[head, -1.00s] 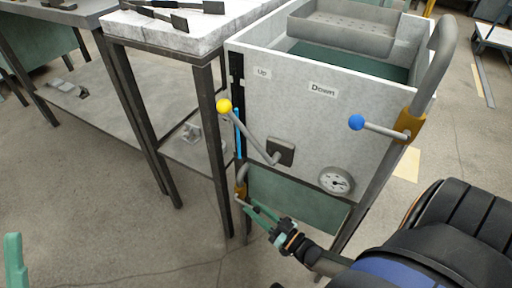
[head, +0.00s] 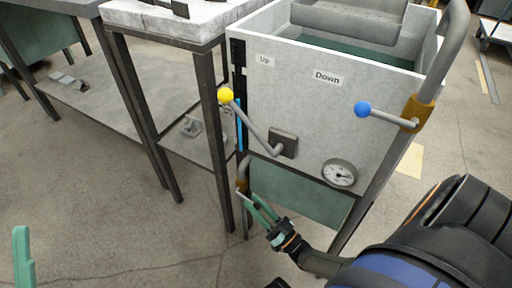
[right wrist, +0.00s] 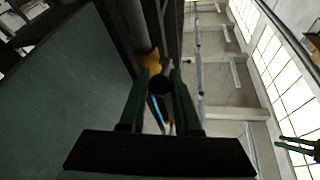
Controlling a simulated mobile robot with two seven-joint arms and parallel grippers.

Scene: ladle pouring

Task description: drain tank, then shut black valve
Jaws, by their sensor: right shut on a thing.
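The grey tank (head: 310,115) stands at centre right in the head view, with dark green liquid (head: 352,52) inside. A yellow-brown valve (head: 242,184) sits low on the pipe at its left front. My right gripper (head: 254,203) is at this valve, its green fingers shut on the handle's end. In the right wrist view, the black knob (right wrist: 160,84) lies between the fingertips, with the yellow valve body (right wrist: 151,62) just beyond. The handle is mostly hidden by the fingers. One green finger of my left gripper (head: 22,258) shows at the lower left, away from the tank; its opening cannot be judged.
A yellow-knobbed lever (head: 226,95) and a gauge (head: 339,173) are on the tank front. A blue-knobbed valve (head: 363,109) is on the right pipe. A perforated tray (head: 345,22) sits on the tank top. A dark-legged table (head: 212,125) stands close on the left.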

